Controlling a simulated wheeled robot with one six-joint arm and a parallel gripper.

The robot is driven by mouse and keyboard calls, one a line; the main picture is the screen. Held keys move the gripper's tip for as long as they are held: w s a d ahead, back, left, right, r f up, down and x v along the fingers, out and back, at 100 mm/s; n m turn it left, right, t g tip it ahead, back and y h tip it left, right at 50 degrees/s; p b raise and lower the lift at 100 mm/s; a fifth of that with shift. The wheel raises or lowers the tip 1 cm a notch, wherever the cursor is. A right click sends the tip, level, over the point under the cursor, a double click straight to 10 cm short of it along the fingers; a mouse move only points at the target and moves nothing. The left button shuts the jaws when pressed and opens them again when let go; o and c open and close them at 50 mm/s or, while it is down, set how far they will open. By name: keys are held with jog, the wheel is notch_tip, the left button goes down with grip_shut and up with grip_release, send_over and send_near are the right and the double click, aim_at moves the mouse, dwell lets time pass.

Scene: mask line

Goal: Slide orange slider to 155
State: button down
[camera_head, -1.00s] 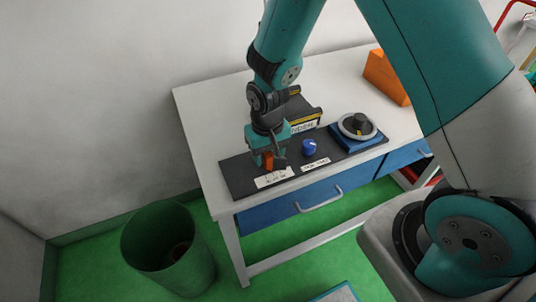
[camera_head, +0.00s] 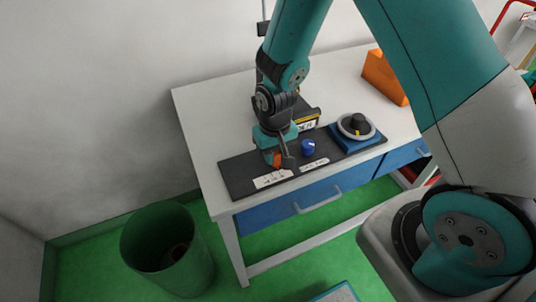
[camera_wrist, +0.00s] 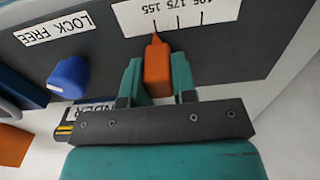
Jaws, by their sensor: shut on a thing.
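The orange slider (camera_wrist: 157,66) sits between the two fingers of my gripper (camera_wrist: 157,82) in the wrist view. My gripper is shut on it. The slider's pointed tip meets the scale label (camera_wrist: 180,15), at or very near the tick beside the number 155. The marks for 175 and a partly cut-off number lie to the right of it. In the head view the slider (camera_head: 277,160) shows as a small orange patch under my gripper (camera_head: 279,158), behind the white scale label (camera_head: 272,178) on the dark panel (camera_head: 235,180).
A blue knob (camera_head: 308,147) stands close to the right of my gripper, with a "LOCK FREE" label (camera_wrist: 55,28) near it. A dial on a blue base (camera_head: 357,143) is further right. An orange block (camera_head: 385,78) stands at the back. A green bin (camera_head: 168,262) is on the floor.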

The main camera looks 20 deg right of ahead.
jog(key=c, duration=0.9)
grip_release()
notch_tip(320, 180, up, 17)
jog(key=shift+r, duration=0.2)
jog(key=s+a+r+n+y, duration=0.1)
jog(key=s+a+r+n, duration=0.1)
jog(key=s, duration=0.4)
jog(key=s+a+r+n+y, duration=0.1)
jog(key=s+a+r+n, duration=0.1)
jog(key=s+r, duration=0.2)
jog(key=s+a+r+n+y, duration=0.2)
jog(key=s+r+n, duration=0.1)
jog(key=s, duration=0.5)
jog(key=shift+s+a, duration=0.3)
